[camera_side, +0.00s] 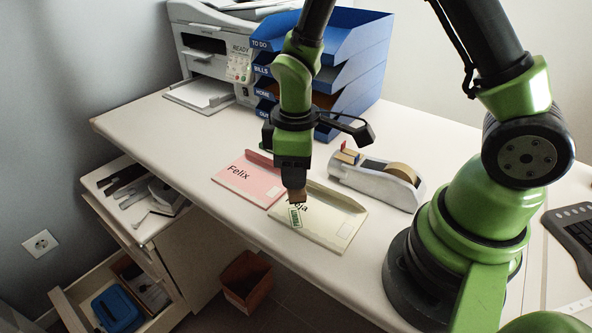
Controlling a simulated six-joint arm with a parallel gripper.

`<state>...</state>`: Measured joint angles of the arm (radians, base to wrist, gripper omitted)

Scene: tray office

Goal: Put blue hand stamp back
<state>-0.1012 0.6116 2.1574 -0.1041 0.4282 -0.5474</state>
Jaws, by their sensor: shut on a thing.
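My gripper (297,196) points down above the left end of a cream envelope (335,232). It is shut on a small brown-looking piece at its tip, apparently a hand stamp; I see no blue on it, and the fingers hide much of it. I cannot tell whether it touches the envelope. A green stamp mark (295,217) shows on the envelope just below the tip. The name on this envelope is partly hidden by my gripper.
A pink envelope (243,187) marked Felix lies to the left. A tape dispenser (372,182) stands behind right, with a small yellow-and-red thing (346,155) at its left end. Blue letter trays (352,42) and a printer (207,50) stand at the back. Open drawers (134,204) lie below left.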

